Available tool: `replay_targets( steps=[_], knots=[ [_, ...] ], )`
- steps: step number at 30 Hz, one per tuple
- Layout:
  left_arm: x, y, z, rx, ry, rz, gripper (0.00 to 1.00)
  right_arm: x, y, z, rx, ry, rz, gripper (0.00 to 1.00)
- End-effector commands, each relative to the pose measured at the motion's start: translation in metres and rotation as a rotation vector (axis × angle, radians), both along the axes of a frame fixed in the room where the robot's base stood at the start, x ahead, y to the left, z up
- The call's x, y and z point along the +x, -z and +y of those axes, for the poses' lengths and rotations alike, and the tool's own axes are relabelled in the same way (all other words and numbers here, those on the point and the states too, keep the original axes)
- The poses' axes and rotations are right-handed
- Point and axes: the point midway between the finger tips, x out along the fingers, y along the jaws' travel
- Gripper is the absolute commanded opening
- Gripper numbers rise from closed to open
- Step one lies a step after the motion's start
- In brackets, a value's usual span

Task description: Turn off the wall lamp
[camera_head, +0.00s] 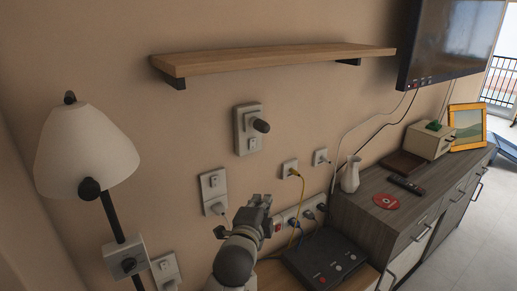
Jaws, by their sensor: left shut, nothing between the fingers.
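The wall lamp has a white cone-shaped shade (84,150) at the left, with a black knob at its lower rim and a black rod below. I cannot tell for sure whether the lamp is lit. My left gripper (261,200) is shut and empty, in front of the wall to the right of the lamp and apart from it. My right gripper is not in view.
A switch plate (213,184), outlets and a yellow cable (301,190) are nearby. A dark device (324,250) and a dresser (362,207) stand at right.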

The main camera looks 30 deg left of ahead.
Motion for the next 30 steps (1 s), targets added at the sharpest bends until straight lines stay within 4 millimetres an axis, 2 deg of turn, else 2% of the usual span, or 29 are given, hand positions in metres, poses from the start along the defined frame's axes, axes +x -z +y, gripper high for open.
replay_targets(
  steps=[1, 3, 7, 20, 25, 30],
  knots=[
    [0.008, -0.019, 0.006, 0.074, -0.009, -0.036, 0.0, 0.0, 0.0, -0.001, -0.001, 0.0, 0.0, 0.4],
    [0.016, -0.039, 0.013, 0.166, -0.023, -0.07, 0.0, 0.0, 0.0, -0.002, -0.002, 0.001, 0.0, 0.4],
    [0.021, -0.06, 0.019, 0.264, -0.04, -0.101, 0.0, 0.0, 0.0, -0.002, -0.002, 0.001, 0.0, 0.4],
    [0.024, -0.064, 0.02, 0.287, -0.045, -0.105, 0.0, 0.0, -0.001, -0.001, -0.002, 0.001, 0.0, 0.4],
    [0.037, -0.067, 0.026, 0.287, -0.045, -0.106, 0.0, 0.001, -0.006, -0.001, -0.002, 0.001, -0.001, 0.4],
    [0.062, -0.07, 0.036, 0.285, -0.045, -0.105, 0.0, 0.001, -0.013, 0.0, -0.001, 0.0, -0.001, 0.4]
  ],
)
